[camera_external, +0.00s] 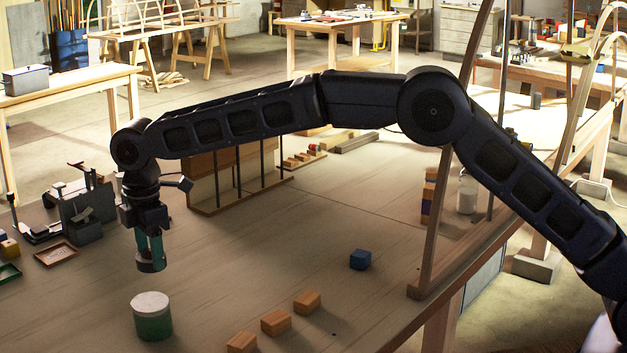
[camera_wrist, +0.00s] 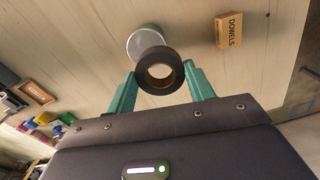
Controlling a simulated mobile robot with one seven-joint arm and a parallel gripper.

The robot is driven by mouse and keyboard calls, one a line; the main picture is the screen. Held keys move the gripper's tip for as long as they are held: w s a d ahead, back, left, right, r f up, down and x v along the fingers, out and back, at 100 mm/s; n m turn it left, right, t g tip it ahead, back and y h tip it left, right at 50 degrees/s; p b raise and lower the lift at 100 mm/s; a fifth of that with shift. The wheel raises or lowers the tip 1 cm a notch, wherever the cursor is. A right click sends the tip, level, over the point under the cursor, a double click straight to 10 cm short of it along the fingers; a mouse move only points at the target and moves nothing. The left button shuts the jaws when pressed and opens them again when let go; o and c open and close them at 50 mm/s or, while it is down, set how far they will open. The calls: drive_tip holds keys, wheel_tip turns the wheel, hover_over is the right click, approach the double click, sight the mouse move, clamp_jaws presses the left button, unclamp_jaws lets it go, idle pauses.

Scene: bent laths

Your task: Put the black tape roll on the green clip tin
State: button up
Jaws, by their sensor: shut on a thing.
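The black tape roll (camera_wrist: 144,74) is held between the two green fingers of my gripper (camera_wrist: 159,82) in the wrist view. In the external view my gripper (camera_external: 150,250) points down with the dark tape roll (camera_external: 151,263) at its fingertips, above the table. The green clip tin (camera_external: 152,322) with a pale lid stands upright on the table, below and in front of the gripper. In the wrist view the tin (camera_wrist: 145,38) shows just beyond the roll, partly hidden by it. The roll is apart from the tin in the external view.
A wooden block marked DOWELS (camera_wrist: 229,30) lies beside the tin in the wrist view. A small brown tray (camera_external: 57,255) and dark tools (camera_external: 85,205) stand at left.

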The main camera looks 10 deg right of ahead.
sight(159, 308)
drive_tip(key=shift+f, duration=4.8)
drive_tip(key=shift+f, duration=0.1)
drive_tip(key=o, duration=1)
drive_tip(key=shift+c, duration=0.2)
wheel_tip(159, 308, up, 12)
drive_tip(key=shift+r, duration=0.15)
